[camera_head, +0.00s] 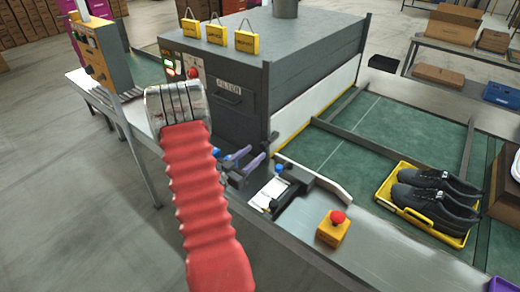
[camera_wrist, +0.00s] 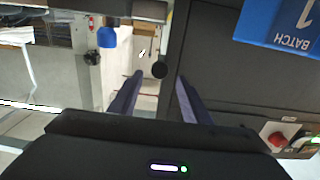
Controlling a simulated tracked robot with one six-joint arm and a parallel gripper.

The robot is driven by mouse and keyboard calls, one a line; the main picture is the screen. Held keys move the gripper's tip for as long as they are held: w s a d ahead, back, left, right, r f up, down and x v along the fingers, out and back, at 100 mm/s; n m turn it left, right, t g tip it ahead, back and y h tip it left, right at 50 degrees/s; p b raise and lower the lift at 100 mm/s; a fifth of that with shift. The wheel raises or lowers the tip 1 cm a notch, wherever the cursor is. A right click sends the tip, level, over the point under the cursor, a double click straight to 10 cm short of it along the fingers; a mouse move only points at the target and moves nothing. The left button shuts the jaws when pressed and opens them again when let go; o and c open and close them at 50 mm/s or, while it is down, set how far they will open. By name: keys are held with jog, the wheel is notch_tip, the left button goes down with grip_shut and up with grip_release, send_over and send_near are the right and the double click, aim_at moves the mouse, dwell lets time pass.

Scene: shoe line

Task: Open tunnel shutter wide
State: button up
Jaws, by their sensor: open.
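The grey tunnel (camera_head: 315,58) stands over the line, with a front panel marked FILTER (camera_head: 228,90). A white panel (camera_head: 315,103) fills the lower part of its right side above a yellow strip; it looks like the shutter, but I cannot be sure. My gripper (camera_head: 258,153) is open at the tunnel's near right corner, its two purple-blue fingers pointing toward the line. In the wrist view a round black knob (camera_wrist: 160,70) shows between or just beyond the fingertips. I cannot tell whether they touch it. No object is gripped.
A blue knob (camera_head: 280,168) stands near the fingers. A yellow box with a red button (camera_head: 333,228) sits on the steel edge. Black shoes (camera_head: 435,190) stand in a yellow tray (camera_head: 387,190) on the green belt. Yellow tags (camera_head: 247,42) stand on the tunnel. The belt between tunnel and tray is clear.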

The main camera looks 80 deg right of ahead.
aim_at(262, 147)
jog(key=shift+x, duration=2.35)
jog(key=shift+s, duration=0.1)
jog(key=shift+c, duration=0.5)
grip_shut()
